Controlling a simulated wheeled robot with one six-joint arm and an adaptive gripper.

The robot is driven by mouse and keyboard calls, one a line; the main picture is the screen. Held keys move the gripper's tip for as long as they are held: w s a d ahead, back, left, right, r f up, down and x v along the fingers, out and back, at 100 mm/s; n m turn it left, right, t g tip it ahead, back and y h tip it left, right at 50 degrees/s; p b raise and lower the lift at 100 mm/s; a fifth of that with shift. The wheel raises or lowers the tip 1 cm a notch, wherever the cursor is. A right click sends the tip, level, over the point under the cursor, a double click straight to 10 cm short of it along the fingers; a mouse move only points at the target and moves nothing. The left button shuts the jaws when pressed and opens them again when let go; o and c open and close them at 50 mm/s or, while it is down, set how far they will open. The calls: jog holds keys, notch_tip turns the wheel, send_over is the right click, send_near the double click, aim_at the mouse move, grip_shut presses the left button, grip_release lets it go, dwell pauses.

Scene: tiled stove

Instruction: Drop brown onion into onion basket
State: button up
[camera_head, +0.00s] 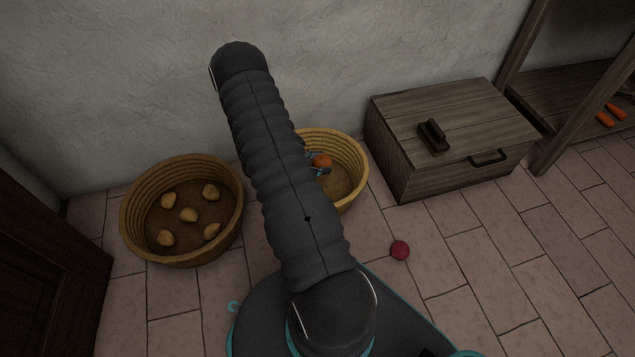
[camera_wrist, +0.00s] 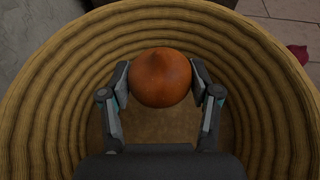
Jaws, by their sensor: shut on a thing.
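The brown onion (camera_wrist: 160,77) is held between the two fingers of my gripper (camera_wrist: 160,85) in the wrist view. It also shows in the head view (camera_head: 321,160), partly behind my arm. The onion basket (camera_head: 352,158) is a light woven basket against the wall. My gripper is over the basket's opening, with the basket's ringed wall (camera_wrist: 60,100) all around it in the wrist view. The basket floor below looks bare. How high the onion is above that floor I cannot tell exactly. My arm hides the left part of the basket in the head view.
A darker basket (camera_head: 233,207) with several potatoes (camera_head: 188,215) stands to the left. A red onion-like item (camera_head: 400,250) lies on the tiles. A wooden chest (camera_head: 440,110) with a dark brush-like object (camera_head: 433,137) stands right. Carrots (camera_head: 606,118) lie on a shelf.

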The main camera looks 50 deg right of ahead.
jog(key=o, duration=1.3)
jog(key=shift+c, duration=0.2)
jog(key=v, duration=1.2)
jog(key=shift+w, duration=0.1)
